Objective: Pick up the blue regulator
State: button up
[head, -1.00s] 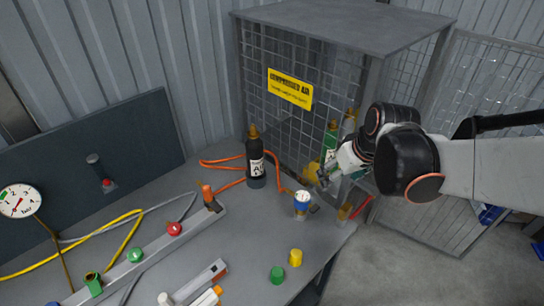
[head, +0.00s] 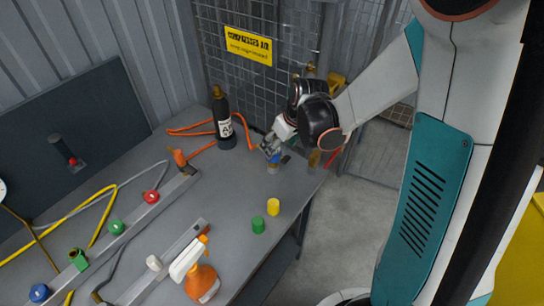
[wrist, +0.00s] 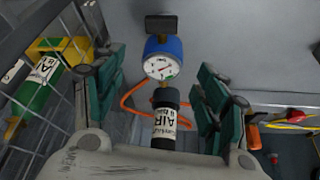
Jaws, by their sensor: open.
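The blue regulator (wrist: 163,47) has a round white gauge face with a red needle. In the wrist view it shows at the upper middle, between and just beyond the two teal-padded fingers of my gripper (wrist: 160,72). The fingers stand apart with nothing clasped between them. In the head view, my gripper (head: 268,148) is low over the right part of the grey bench, right at the regulator (head: 274,158), whose upper part it mostly covers. Whether a finger touches the regulator cannot be told.
A black air bottle (head: 224,122) stands left of my gripper, with an orange hose around it. A wire-mesh cage (head: 220,75) rises behind. A yellow cylinder (head: 273,207) and a green one (head: 258,225) stand in front, near the bench edge. A spray bottle (head: 201,283) stands nearer.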

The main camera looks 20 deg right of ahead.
jog(key=b+x, duration=0.1)
jog(key=x, duration=0.2)
jog(key=b+x, duration=0.1)
jog(key=x, duration=0.1)
jog(key=shift+w+a+f+b, duration=0.2)
jog(key=shift+a+b, duration=0.1)
jog(key=c, duration=1.2)
